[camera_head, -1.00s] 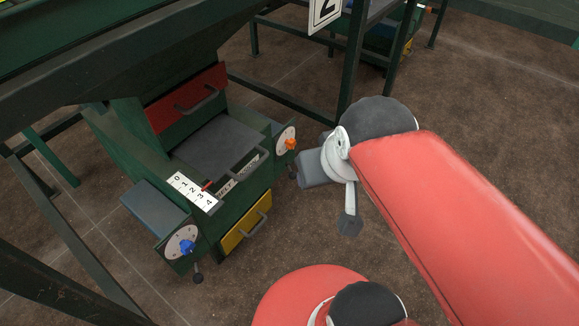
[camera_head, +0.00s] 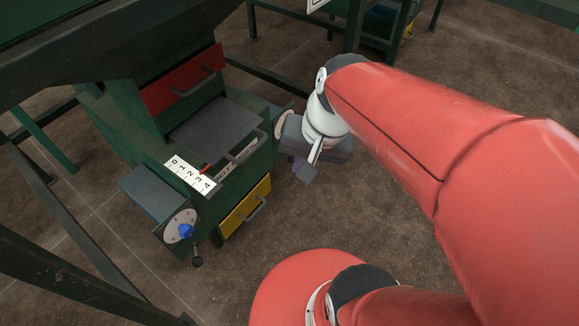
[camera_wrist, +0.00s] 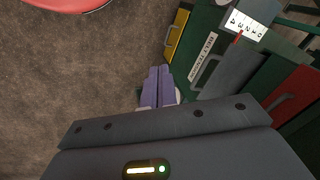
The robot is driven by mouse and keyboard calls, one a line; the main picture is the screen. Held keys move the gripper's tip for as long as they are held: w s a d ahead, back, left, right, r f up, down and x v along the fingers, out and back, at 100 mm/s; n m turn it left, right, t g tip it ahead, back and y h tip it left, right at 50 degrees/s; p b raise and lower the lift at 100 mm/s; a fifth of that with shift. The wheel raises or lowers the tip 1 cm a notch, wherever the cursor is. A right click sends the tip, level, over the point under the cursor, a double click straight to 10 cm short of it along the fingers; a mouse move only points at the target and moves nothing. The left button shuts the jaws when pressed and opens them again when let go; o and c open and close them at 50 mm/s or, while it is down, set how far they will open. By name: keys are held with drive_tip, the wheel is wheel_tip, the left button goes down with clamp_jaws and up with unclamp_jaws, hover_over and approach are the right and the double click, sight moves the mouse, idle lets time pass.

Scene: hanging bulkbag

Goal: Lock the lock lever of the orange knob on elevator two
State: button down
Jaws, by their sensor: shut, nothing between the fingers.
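The orange knob and its lock lever are hidden in both current views. In the head view only part of the white dial (camera_head: 281,120) on the machine's right side shows, next to my gripper's body. My gripper (camera_wrist: 159,72) shows in the wrist view with its two purple-grey fingers shut together and empty. The fingers lie in front of a pale round edge (camera_wrist: 179,96), which looks like the same dial. I cannot tell whether they touch the knob or lever.
The green machine has a red drawer (camera_head: 182,82), a yellow drawer (camera_head: 245,208), a grey shelf (camera_head: 213,128) and a 0–4 scale (camera_head: 190,174). A blue knob (camera_head: 185,231) sits on the left dial. Dark frame posts stand around; brown floor is open in front.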

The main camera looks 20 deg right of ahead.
drive_tip(key=w+a+f+m+y+b, duration=0.1)
drive_tip(key=w+f+m+y+b, duration=0.1)
drive_tip(key=w+f+m+y, duration=0.6)
drive_tip(key=w+a+f+m+y+b, duration=0.1)
drive_tip(key=w+f+m+y, duration=0.2)
drive_tip(key=w+f+m, duration=0.55)
drive_tip(key=w+d+f+m+t+h, duration=0.1)
drive_tip(key=d+f+m+t, duration=0.2)
drive_tip(key=f+m, duration=0.5)
drive_tip(key=w+d+f+m+t+h+b, duration=0.1)
drive_tip(key=d+f+m+t, duration=0.2)
drive_tip(key=f+m+t, duration=0.2)
drive_tip(key=w+d+f+m+t+h+b, duration=0.1)
drive_tip(key=d+f+m+t, duration=0.2)
drive_tip(key=f+m, duration=0.8)
drive_tip(key=shift+d+f+m+t+h, duration=0.3)
drive_tip(key=shift+f+m+t+h, duration=0.15)
drive_tip(key=shift+f, duration=0.25)
drive_tip(key=shift+w+a, duration=0.1)
